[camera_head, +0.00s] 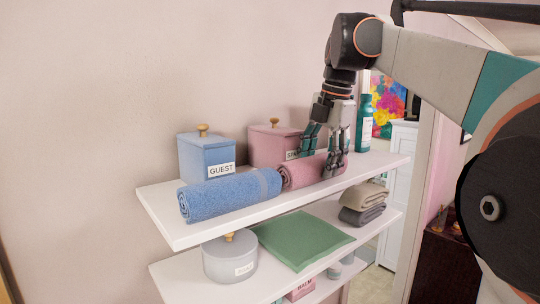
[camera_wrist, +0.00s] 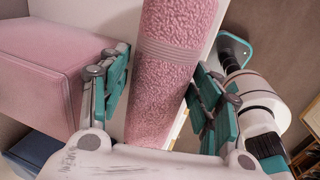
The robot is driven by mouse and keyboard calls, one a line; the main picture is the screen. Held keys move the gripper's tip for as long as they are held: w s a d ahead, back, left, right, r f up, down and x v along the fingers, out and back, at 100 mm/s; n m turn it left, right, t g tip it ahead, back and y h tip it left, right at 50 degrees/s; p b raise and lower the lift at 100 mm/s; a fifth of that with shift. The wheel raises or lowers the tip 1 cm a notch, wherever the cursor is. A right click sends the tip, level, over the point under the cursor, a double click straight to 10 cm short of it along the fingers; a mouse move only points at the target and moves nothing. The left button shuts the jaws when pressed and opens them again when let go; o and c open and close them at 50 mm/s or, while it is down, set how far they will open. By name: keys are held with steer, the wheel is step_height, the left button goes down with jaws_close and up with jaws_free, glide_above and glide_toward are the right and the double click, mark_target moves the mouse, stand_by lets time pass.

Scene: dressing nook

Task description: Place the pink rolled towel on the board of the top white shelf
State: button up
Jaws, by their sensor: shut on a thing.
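The pink rolled towel (camera_head: 301,173) is at the top white shelf (camera_head: 272,206), right of a blue rolled towel (camera_head: 230,195) and in front of the pink box. My gripper (camera_head: 331,160) comes down from above and is shut on the pink towel, hiding its right part. In the wrist view the towel (camera_wrist: 166,75) runs lengthwise between the two teal finger pads, with a paler band across it. The towel appears level and at the board, but I cannot tell whether it touches it.
On the top shelf stand a blue box labelled GUEST (camera_head: 206,155), a pink box (camera_head: 272,145) and a green bottle (camera_head: 364,124). The lower shelf holds a grey round tin (camera_head: 230,262), a green folded cloth (camera_head: 300,238) and folded towels (camera_head: 364,203).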

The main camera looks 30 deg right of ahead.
steer(key=shift+f, duration=0.15)
steer(key=o, duration=0.9)
steer(key=v, duration=1.2)
steer(key=shift+r, duration=0.25)
steer(key=shift+w, duration=0.1)
